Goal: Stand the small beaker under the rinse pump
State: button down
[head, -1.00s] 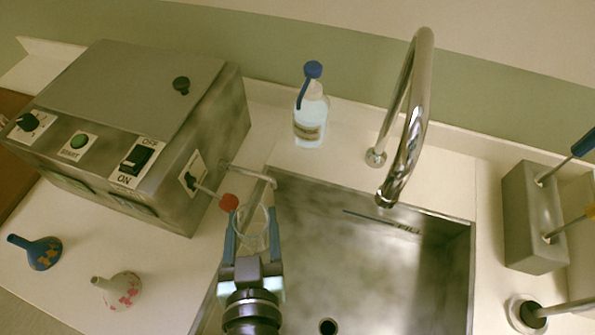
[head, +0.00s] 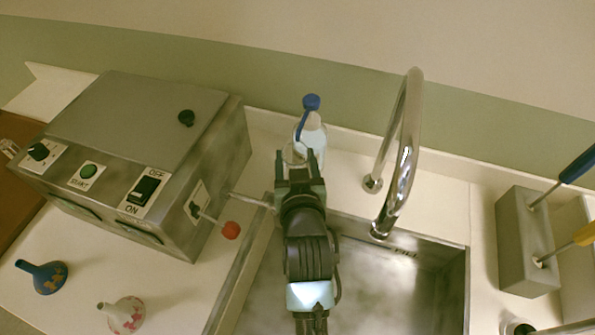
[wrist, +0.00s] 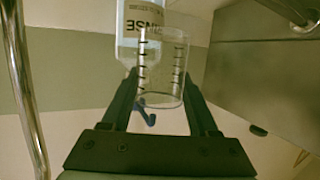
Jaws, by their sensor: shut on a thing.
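The rinse bottle with its blue pump head (head: 312,103) stands on the counter behind the sink. Its inverted label (wrist: 145,22) shows in the wrist view. My gripper (head: 298,160) is shut on the small clear beaker (head: 289,154), just in front of the bottle and slightly to its left. In the wrist view the graduated beaker (wrist: 162,70) sits between both fingers, overlapping the bottle. The blue nozzle (wrist: 146,113) shows near the beaker there. My gripper hides much of the beaker in the head view. I cannot tell whether the beaker touches the counter.
A metal control box (head: 140,150) with a red-knobbed lever (head: 231,230) stands left. The tall faucet (head: 408,140) rises close on the right, over the sink (head: 400,290).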

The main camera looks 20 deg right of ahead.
jog(key=f, duration=0.6)
jog(key=shift+w+d, duration=0.2)
jog(key=shift+w, duration=0.1)
jog(key=shift+w+d+f, duration=0.15)
jog(key=shift+f, duration=0.3)
jog(key=shift+f+b, duration=0.3)
jog(key=shift+f, duration=0.3)
jog(key=shift+c, duration=0.8)
grip_release()
jog(key=shift+r, duration=0.1)
jog(key=shift+r, duration=0.15)
